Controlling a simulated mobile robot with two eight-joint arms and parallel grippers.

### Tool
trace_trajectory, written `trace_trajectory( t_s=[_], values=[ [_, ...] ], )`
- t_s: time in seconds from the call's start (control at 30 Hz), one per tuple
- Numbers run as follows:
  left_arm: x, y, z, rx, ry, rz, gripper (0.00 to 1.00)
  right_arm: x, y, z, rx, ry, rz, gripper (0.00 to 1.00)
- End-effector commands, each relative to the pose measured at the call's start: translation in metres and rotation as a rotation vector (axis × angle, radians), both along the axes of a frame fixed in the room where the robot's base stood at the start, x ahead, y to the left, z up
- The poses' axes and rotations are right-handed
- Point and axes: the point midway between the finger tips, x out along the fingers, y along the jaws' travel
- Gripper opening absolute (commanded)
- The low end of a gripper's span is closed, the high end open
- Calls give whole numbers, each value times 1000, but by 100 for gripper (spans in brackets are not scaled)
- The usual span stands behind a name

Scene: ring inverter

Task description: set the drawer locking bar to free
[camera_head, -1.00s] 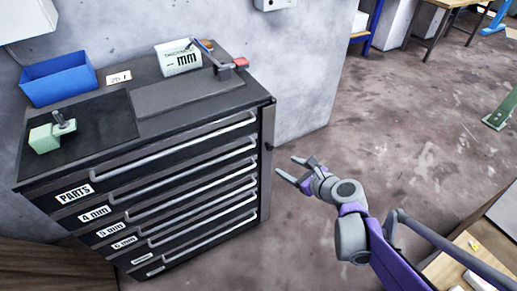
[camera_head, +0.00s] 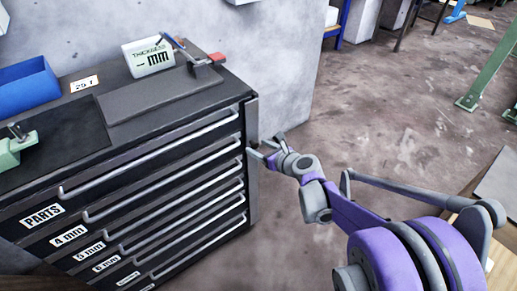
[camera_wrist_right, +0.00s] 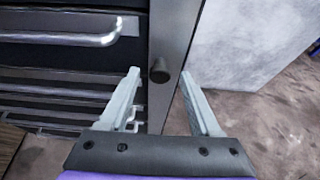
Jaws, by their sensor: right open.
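The drawer locking bar (camera_head: 252,165) is a dark grey upright strip along the right front edge of the black drawer cabinet (camera_head: 120,133). In the right wrist view the bar (camera_wrist_right: 172,35) runs down between my fingers and carries a small dark round knob (camera_wrist_right: 159,70). My right gripper (camera_head: 264,146) is at the bar's upper part in the head view. In the right wrist view the gripper (camera_wrist_right: 160,82) is open, with one finger on each side of the knob; I cannot tell whether either touches it. My left gripper is not in view.
The cabinet's labelled drawers have long pale handles (camera_head: 165,150) and look closed. A grey wall (camera_head: 270,75) stands behind.

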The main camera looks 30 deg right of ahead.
Motion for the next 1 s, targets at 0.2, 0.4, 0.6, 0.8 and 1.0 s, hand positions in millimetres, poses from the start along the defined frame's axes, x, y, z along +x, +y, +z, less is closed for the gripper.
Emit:
trace_trajectory(
  t_s=[0.2,0.4,0.6,0.8,1.0],
  values=[
    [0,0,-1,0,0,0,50,3,0,-1,0,0,-1,64],
    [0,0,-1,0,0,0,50,3,0,-1,0,0,0,48],
    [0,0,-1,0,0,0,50,3,0,-1,-1,0,0,12],
    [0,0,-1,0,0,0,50,3,0,-1,-1,0,0,0],
    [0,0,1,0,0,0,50,2,-1,-1,-1,0,14,0]
  ],
)
